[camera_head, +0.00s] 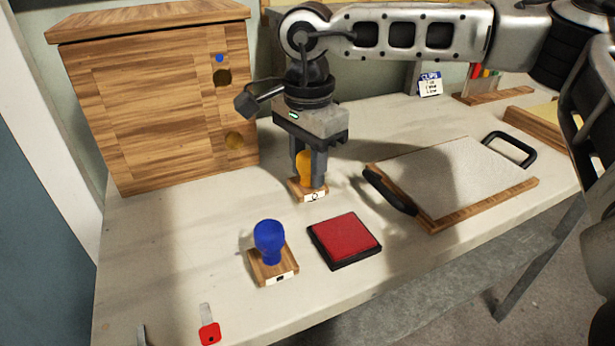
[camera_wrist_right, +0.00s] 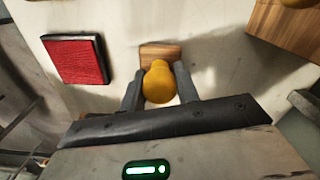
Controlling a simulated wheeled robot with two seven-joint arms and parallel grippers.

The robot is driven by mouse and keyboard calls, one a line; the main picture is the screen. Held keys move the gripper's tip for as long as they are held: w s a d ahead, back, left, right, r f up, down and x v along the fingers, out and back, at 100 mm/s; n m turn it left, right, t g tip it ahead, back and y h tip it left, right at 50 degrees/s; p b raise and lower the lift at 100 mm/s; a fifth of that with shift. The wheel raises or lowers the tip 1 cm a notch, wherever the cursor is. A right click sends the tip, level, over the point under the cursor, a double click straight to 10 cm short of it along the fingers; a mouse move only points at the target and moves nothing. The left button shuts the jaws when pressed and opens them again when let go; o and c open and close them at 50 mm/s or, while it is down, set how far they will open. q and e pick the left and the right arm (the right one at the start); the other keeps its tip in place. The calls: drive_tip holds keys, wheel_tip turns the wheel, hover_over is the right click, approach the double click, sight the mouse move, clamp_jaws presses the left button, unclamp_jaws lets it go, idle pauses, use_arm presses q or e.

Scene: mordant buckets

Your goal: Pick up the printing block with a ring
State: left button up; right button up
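The printing block with a ring (camera_head: 314,196) has a wooden base, a yellow-orange knob and a white label with a ring mark. It is upright at the middle of the table and seems to rest on it. My right gripper (camera_head: 309,178) points down around its knob. In the right wrist view, the knob (camera_wrist_right: 158,82) sits between the two fingers (camera_wrist_right: 160,80), with no clear gap on either side. The fingers look shut on it. A second block with a blue knob (camera_head: 269,242) and a dark square mark stands nearer the front. My left gripper is not in view.
A red ink pad (camera_head: 344,240) lies just right of the blue-knobbed block. A framed board (camera_head: 455,175) with black handles lies to the right. A wooden cabinet (camera_head: 150,110) stands at the back left. A red tag (camera_head: 209,333) lies at the front edge.

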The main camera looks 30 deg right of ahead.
drive_tip(key=shift+r, duration=0.1)
drive_tip(key=shift+r, duration=0.6)
drive_tip(key=s+a+r, duration=0.8)
drive_tip(key=s+r, duration=0.3)
drive_tip(key=shift+s+r+b, duration=0.35)
drive_tip(key=shift+b, duration=0.05)
drive_tip(key=o, duration=0.3)
drive_tip(key=shift+c, duration=0.9)
drive_tip(key=shift+o, duration=0.5)
drive_tip(key=shift+w, duration=0.1)
